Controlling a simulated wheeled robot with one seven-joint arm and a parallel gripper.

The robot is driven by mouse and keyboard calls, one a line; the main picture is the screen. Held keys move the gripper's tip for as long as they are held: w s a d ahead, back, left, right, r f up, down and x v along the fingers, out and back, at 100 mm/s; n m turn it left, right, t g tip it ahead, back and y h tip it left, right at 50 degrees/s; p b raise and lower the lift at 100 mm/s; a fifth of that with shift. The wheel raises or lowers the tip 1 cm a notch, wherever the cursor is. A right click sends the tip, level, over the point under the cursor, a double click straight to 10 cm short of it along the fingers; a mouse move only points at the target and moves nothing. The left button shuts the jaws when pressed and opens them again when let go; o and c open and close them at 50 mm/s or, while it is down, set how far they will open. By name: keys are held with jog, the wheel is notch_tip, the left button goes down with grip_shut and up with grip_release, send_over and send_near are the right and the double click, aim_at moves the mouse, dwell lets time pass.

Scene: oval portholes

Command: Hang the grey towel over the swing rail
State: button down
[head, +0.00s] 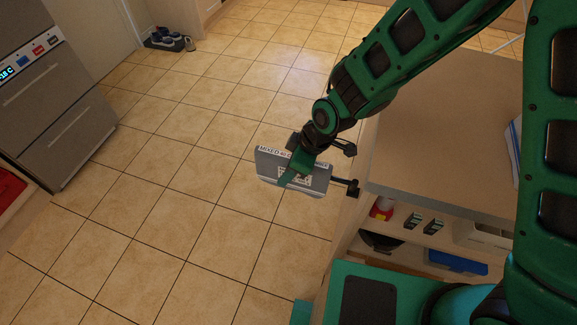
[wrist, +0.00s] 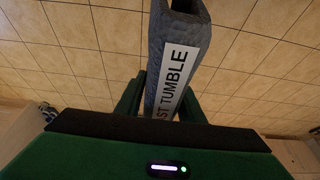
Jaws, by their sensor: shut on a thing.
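The grey towel (head: 265,168) is a folded piece with white label strips, held out over the floor just left of the counter's end. It also shows in the wrist view (wrist: 168,45), with a strip reading "ST TUMBLE" and a hollow fold at its far end. My gripper (head: 296,172) is shut on it, with one green finger across its near face. A dark bracket (head: 351,187), which looks like part of the swing rail, shows at the towel's right edge. The rest of the rail is hidden, and I cannot tell whether the towel lies over it.
A counter (head: 440,130) stands at the right, with a shelf (head: 400,229) of small items below its top. A steel appliance (head: 60,125) stands at the left. A shoe tray (head: 170,43) lies at the back. The tiled floor between is clear.

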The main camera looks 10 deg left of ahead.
jog(key=shift+f, duration=0.25)
jog(key=c, duration=1.1)
grip_release()
jog(key=v, duration=1)
jog(key=shift+w+d+r, duration=0.1)
jog(key=shift+r, duration=0.2)
